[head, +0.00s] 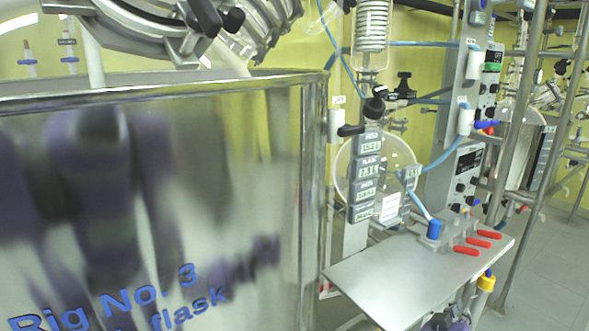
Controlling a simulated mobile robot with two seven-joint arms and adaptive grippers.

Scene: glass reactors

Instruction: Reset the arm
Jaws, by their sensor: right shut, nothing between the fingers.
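A small grey part at the bottom edge, below the metal shelf, appears to be my right gripper (447,322). Only its upper part shows, and the frame cuts off the rest. It looks shut, with nothing seen in it. My left gripper is not in view. A blurred purple and dark reflection shows in the shiny vessel wall on the left.
A large shiny metal vessel (240,200) labelled "Rig No. 3" fills the left. A metal shelf (400,280) with red-handled valves (467,250) juts out at the centre right. A glass coil (372,30) and control boxes stand behind. Grey floor (555,270) is clear at far right.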

